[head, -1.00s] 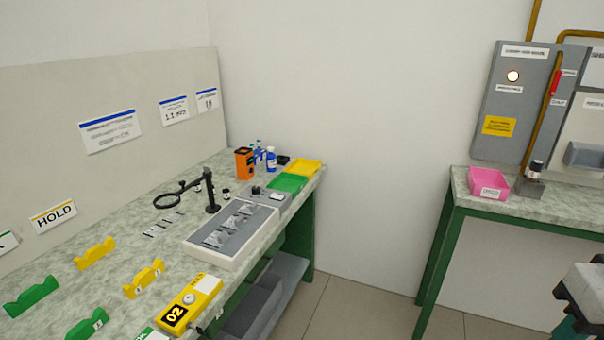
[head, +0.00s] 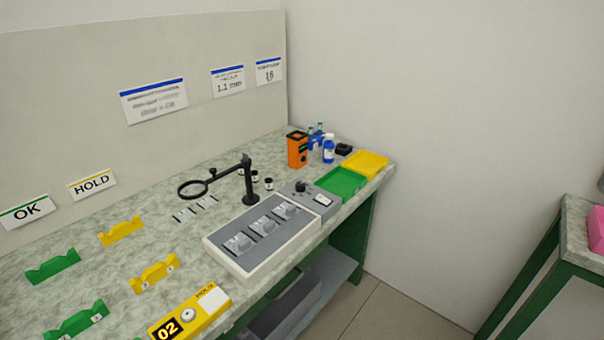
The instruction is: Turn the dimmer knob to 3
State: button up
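A small dark knob (head: 301,187), which looks like the dimmer knob, stands on a grey control box (head: 327,211) at the far right end of the light panel. A white switch or label (head: 322,200) is beside the knob. The knob's pointer and scale numbers are too small to read. My gripper is not in view.
The grey-white panel (head: 230,262) with several clear pieces adjoins the box. A black ring magnifier on a stand (head: 249,185) is behind it. A green tray (head: 341,181), yellow tray (head: 365,163) and orange device (head: 297,150) lie beyond. Floor is free at right.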

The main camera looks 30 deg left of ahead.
aim_at(300, 186)
jog(key=u, duration=0.4)
jog(key=i, duration=0.65)
jog(key=u, duration=0.9)
jog(key=i, duration=0.3)
jog(key=u, duration=0.25)
